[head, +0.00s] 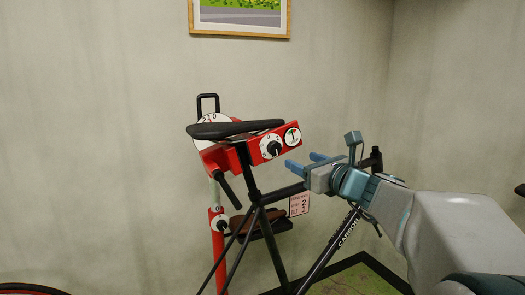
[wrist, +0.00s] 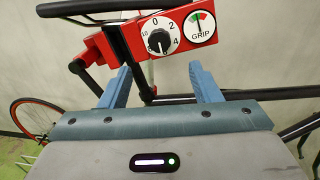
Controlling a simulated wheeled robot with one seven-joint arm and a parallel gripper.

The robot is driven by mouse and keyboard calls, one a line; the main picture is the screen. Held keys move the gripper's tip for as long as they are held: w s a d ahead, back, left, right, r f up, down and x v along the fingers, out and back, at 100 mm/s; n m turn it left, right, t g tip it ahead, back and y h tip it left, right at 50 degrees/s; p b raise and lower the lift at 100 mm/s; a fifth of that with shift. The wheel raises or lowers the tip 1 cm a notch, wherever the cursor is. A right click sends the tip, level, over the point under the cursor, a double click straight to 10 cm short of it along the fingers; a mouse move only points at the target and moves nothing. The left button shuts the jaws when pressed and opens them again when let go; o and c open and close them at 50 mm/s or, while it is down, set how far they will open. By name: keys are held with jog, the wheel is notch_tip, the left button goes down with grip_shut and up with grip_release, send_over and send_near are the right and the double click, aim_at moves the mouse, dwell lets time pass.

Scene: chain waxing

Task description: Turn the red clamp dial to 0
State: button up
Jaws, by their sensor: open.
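The red clamp head (head: 240,153) holds the bike near its saddle. Its dial has a white face (wrist: 157,29) with numbers around it and 0 at the top. A black knob (wrist: 159,41) sits at its centre; its pointer seems to face the lower part of the scale, but I cannot read it exactly. The dial also shows in the head view (head: 273,147). A GRIP gauge (wrist: 203,25) with a coloured arc is right of the dial. My gripper (wrist: 160,70) is open and empty, its blue fingers apart, short of the dial and below it in the wrist view.
The black saddle (head: 235,129) overhangs the clamp. The bike frame (head: 335,243) runs below my gripper. A sign (head: 299,205) hangs near it.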

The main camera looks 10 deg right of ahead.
aim_at(276, 149)
jog(key=x, duration=1.1)
jog(key=shift+p, duration=0.4)
jog(key=shift+s, duration=0.1)
jog(key=c, duration=1)
